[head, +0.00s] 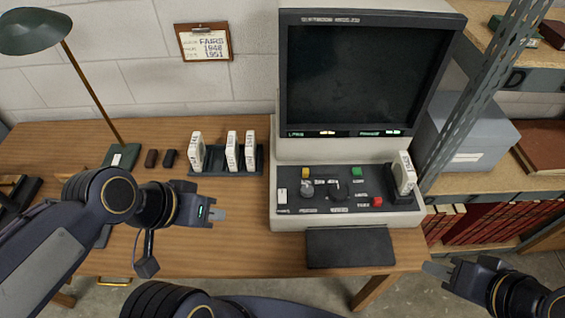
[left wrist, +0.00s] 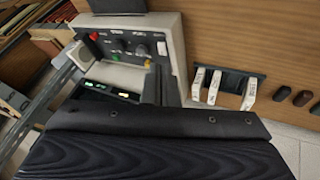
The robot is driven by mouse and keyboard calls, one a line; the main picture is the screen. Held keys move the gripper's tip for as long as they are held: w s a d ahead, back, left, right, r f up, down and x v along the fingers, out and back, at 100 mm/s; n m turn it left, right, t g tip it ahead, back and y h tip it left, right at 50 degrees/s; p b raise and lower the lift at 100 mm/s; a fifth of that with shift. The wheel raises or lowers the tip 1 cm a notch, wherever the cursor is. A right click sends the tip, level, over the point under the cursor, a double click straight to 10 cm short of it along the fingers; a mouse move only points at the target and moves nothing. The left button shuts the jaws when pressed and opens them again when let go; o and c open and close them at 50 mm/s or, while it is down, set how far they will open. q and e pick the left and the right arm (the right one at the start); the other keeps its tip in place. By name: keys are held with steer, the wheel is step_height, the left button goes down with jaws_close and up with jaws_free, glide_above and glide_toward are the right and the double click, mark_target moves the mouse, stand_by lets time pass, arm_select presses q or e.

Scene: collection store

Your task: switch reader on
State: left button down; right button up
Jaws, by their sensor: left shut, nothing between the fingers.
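The reader (head: 295,150) is a beige desk machine with a dark screen (head: 365,75). Its sloped dark control panel (head: 325,211) carries a white rocker switch (head: 281,196) at the left, two dark knobs, and yellow, green and red buttons. Small lit labels show under the screen. A white cartridge (head: 404,172) stands at the panel's right. The panel also shows upside down in the left wrist view (left wrist: 125,45). My left gripper (head: 218,214) is shut and empty, above the desk left of the panel, apart from it. My right gripper (head: 437,270) is low at the right; its fingers are unclear.
A dark rack (head: 216,172) holds several white cartridges on the wooden desk (head: 60,145). A green lamp (head: 35,32) stands at the left. Metal shelving (head: 480,95) with a grey box (head: 463,135) is close on the right. A dark pad (head: 350,248) lies before the reader.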

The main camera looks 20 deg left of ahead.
arm_select(q)
steer(key=w+f+m+h+b, duration=0.2)
steer(key=w+f+m+b, duration=0.1)
steer(key=w+m, duration=0.5)
steer(key=w+f+m+g+h+b, duration=0.1)
steer(key=w+f+m+b, duration=0.3)
steer(key=w+m, duration=0.4)
steer(key=shift+w+a+f+g+h+b, duration=0.25)
steer(key=shift+w+h+b, duration=0.2)
steer(key=shift+h+b, duration=0.25)
glide_above(282, 196)
steer(key=a, duration=0.2)
steer(key=f, duration=0.4)
steer(key=f+p, duration=0.1)
steer(key=f, duration=0.1)
steer(key=shift+s+a+f, duration=0.1)
steer(key=shift+s+f, duration=0.1)
steer(key=shift+s, duration=0.05)
steer(key=f, duration=0.3)
steer(key=shift+w+f, duration=0.25)
steer(key=shift+w, duration=0.1)
steer(key=shift+w+f, duration=0.1)
steer(key=shift+f, duration=0.4)
